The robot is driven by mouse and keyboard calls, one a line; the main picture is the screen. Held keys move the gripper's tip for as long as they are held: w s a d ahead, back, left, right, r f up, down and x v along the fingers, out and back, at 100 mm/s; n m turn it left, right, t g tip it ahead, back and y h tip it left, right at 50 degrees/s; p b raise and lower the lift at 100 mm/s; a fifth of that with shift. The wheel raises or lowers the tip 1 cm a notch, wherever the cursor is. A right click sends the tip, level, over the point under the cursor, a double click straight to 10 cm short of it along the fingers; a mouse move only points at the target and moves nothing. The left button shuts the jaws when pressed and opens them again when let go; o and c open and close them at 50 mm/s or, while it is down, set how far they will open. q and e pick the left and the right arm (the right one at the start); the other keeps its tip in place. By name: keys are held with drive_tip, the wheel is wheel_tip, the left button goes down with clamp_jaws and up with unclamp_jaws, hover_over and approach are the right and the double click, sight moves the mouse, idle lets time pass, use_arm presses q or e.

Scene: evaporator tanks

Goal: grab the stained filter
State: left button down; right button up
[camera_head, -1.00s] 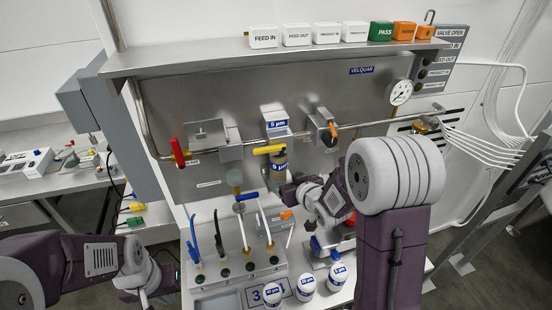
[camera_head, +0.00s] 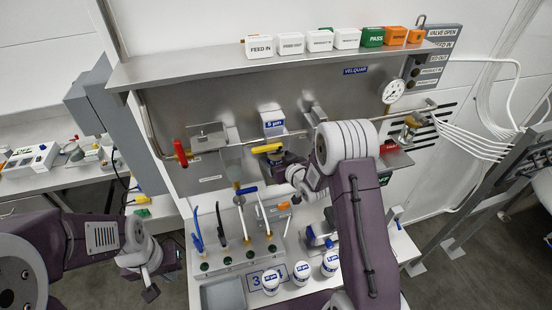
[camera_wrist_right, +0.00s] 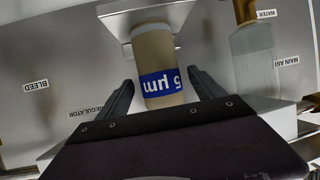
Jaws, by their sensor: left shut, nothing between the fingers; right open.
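The stained filter (camera_wrist_right: 160,62) is a tan cylinder with a blue "5 µm" band, hanging under a pale housing in the right wrist view. My right gripper (camera_wrist_right: 160,95) is open, with one finger on each side of the filter's lower part; gaps show between fingers and filter. In the head view my right gripper (camera_head: 283,168) is at the panel just below the yellow handle (camera_head: 267,148), and it hides most of the filter. My left gripper (camera_head: 150,293) is shut and empty at the lower left, well away from the panel.
Three white jars with blue labels (camera_head: 301,273) stand at the bench front. A rack (camera_head: 235,260) with blue- and white-handled tools is left of them. A red handle (camera_head: 180,153) and a gauge (camera_head: 393,91) are on the panel's pipework. A clear bowl (camera_wrist_right: 254,62) hangs beside the filter.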

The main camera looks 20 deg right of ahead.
drive_tip(key=shift+w+a+f, duration=0.1)
drive_tip(key=shift+w+f, duration=0.05)
drive_tip(key=shift+w, duration=0.4)
drive_tip(key=shift+w+a+f, duration=0.1)
drive_tip(key=shift+w+f, duration=0.15)
drive_tip(key=shift+s+r, duration=0.1)
drive_tip(key=shift+s, duration=0.1)
drive_tip(key=c, duration=1.6)
drive_tip(key=shift+w, duration=0.1)
drive_tip(key=shift+r+b, duration=0.5)
drive_tip(key=s+d+b, duration=0.1)
drive_tip(key=s+b, duration=0.5)
drive_tip(key=s+d+b, duration=0.1)
drive_tip(key=s+b, duration=0.5)
drive_tip(key=s+d+b, duration=0.1)
drive_tip(key=s+b, duration=0.4)
drive_tip(key=b, duration=0.1)
drive_tip(key=shift+s+d+r+b, duration=0.25)
drive_tip(key=shift+s+b, duration=0.05)
drive_tip(key=shift+s, duration=0.1)
